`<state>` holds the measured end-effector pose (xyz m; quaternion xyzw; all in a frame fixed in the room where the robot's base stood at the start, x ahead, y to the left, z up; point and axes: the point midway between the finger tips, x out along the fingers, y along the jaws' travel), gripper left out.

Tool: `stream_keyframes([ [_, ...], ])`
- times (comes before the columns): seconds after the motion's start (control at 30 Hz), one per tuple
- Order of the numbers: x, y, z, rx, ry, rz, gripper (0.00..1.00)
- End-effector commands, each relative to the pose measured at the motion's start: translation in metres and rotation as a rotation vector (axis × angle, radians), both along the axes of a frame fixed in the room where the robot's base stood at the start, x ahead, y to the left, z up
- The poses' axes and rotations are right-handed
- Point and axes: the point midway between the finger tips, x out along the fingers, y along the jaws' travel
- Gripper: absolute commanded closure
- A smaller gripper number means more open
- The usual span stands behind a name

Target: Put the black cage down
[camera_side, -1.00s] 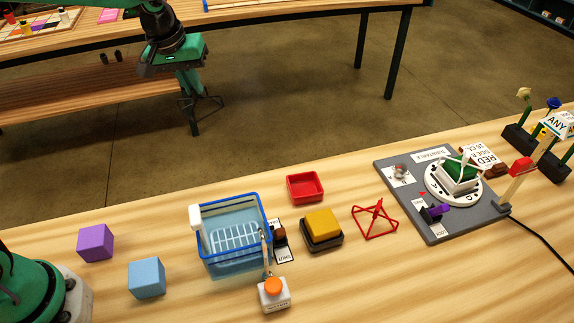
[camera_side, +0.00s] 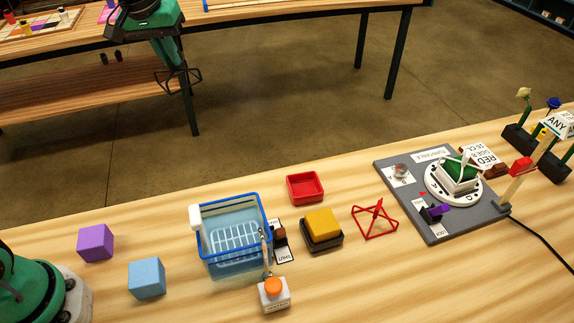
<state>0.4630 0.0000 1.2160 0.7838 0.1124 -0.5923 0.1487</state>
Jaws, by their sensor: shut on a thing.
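The black cage (camera_side: 178,80) is a thin dark wire frame at the upper left of the side view. It hangs beneath my gripper (camera_side: 172,62), which is shut on it and holds it in the air. In the picture it appears in front of the far table's edge and lower shelf. The fingertips are small and dark here, so the exact grip is hard to make out. A similar red wire frame (camera_side: 375,221) stands on the near table.
Bare wood shows along the front right.

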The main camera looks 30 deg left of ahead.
Motion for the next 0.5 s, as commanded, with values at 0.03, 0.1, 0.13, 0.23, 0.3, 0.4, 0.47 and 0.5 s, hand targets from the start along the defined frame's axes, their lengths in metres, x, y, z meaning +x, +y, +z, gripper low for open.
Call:
stream_keyframes([
  [0.03, 0.002, 0.0, 0.01, 0.005, -0.003, -0.015, 1.0],
  [0.1, 0.004, 0.0, 0.022, 0.01, -0.002, -0.037, 1.0],
  [0.13, 0.004, 0.0, 0.026, 0.013, -0.001, -0.044, 1.0],
  [0.23, 0.005, 0.0, 0.037, 0.019, 0.0, -0.065, 1.0],
  [0.3, 0.005, 0.0, 0.042, 0.021, 0.002, -0.074, 1.0],
  [0.4, 0.005, 0.0, 0.046, 0.023, 0.002, -0.08, 1.0],
  [0.47, 0.005, 0.0, 0.046, 0.023, 0.003, -0.082, 1.0],
  [0.5, 0.005, 0.0, 0.046, 0.023, 0.003, -0.082, 1.0],
])
